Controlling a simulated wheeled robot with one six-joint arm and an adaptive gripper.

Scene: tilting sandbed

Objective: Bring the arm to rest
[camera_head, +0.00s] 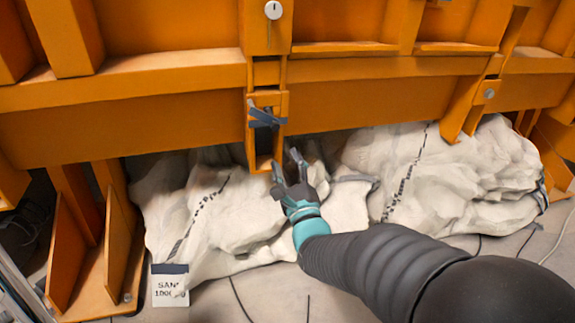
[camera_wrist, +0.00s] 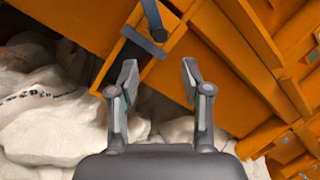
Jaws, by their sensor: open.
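My gripper (camera_head: 284,166) is open and empty, reached out in front of the orange frame in the head view. Its two fingers stand apart in the wrist view (camera_wrist: 158,82), with nothing between them. Just beyond the fingertips is an orange upright bracket (camera_head: 266,130) with a dark blue-grey strap or latch (camera_head: 265,117) across it. The latch also shows in the wrist view (camera_wrist: 140,40), above the fingers. I cannot tell whether a fingertip touches the bracket. My arm comes in from the lower right of the head view.
White sandbags (camera_head: 440,170) lie under the orange frame (camera_head: 130,125), close on both sides of my gripper. A printed label (camera_head: 170,289) hangs at lower left. A round white knob or gauge (camera_head: 273,10) sits above the bracket. Thin cables lie on the floor (camera_head: 520,250).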

